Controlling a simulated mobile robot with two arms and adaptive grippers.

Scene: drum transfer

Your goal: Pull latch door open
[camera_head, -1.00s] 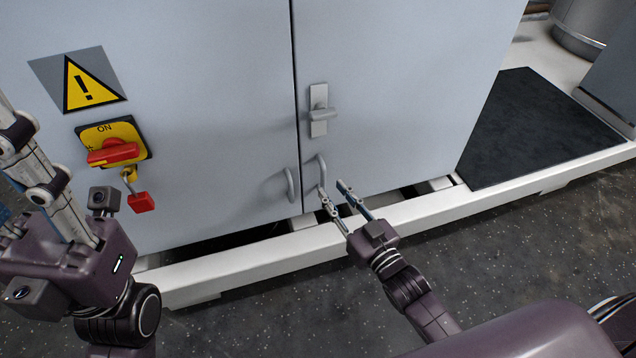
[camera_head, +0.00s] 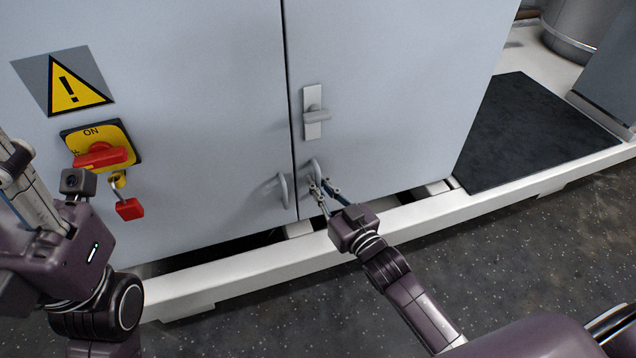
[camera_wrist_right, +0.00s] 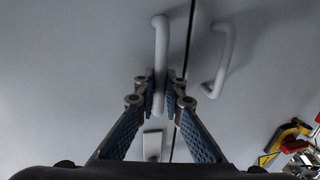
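The grey cabinet has a left door (camera_head: 210,130) and a right door (camera_head: 400,90), with a narrow dark seam between them. A silver latch (camera_head: 313,112) with a lever sits on the right door. Below it is the right door's curved pull handle (camera_wrist_right: 160,45). My right gripper (camera_head: 321,187) is at this handle, its blue-padded fingers closed in on both sides of the bar in the right wrist view (camera_wrist_right: 160,88). The left door's handle (camera_head: 283,190) is beside it, untouched. My left gripper (camera_head: 35,195) is at the left edge, its fingertips partly out of view.
A red and yellow rotary switch (camera_head: 100,148) with a red padlock (camera_head: 129,208) is on the left door, under a warning sign (camera_head: 66,82). A white base rail (camera_head: 400,220) runs along the front. A dark mat (camera_head: 530,130) lies at right. The speckled floor is clear.

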